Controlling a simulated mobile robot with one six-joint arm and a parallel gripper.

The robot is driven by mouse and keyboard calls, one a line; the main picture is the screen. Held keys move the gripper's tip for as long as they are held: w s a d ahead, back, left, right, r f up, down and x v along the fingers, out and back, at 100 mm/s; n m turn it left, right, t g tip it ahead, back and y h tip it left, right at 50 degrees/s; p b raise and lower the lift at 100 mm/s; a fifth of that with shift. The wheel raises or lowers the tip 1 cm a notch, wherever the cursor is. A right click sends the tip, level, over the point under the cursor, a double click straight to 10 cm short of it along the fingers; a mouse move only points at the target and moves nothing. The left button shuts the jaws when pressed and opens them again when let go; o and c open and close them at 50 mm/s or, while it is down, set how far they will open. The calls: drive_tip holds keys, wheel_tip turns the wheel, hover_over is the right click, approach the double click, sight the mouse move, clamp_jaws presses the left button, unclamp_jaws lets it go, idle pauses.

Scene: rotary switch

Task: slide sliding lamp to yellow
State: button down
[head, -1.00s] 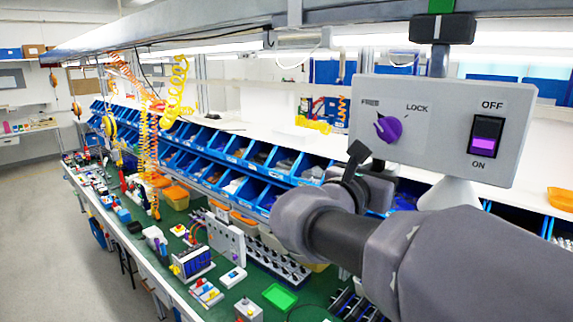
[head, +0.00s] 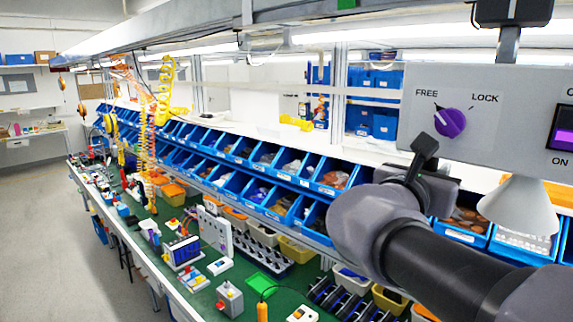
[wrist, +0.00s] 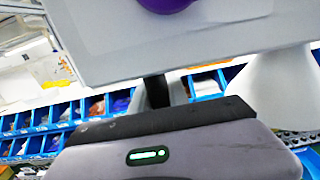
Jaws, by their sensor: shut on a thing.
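The sliding lamp is a grey panel (head: 530,120) hung by a black slider (head: 513,12) from the overhead rail, with a white cone shade (head: 519,205) underneath. Its purple knob (head: 450,122) points towards FREE; a purple rocker shows at the right edge. No yellow rail mark shows. My gripper (head: 428,150) is shut at the panel's lower left edge, below the knob. In the wrist view one black finger (wrist: 157,92) reaches the panel's lower edge; the other is hidden.
Rows of blue bins (head: 280,165) stand behind the lamp. Below, a green workbench (head: 190,292) carries several boxes and switches. Coiled hoses (head: 150,125) hang at the left. Open floor (head: 50,230) lies along the bench's left side.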

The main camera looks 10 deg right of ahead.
drive_tip(key=shift+s+d+f, duration=0.1)
drive_tip(key=shift+s+d, duration=0.5)
drive_tip(key=shift+s, duration=0.15)
drive_tip(key=c, duration=1.6)
unclamp_jaws()
drive_tip(key=o, duration=0.3)
drive_tip(key=shift+s+d, duration=0.2)
drive_tip(key=shift+o, duration=0.2)
drive_tip(key=shift+a, duration=0.1)
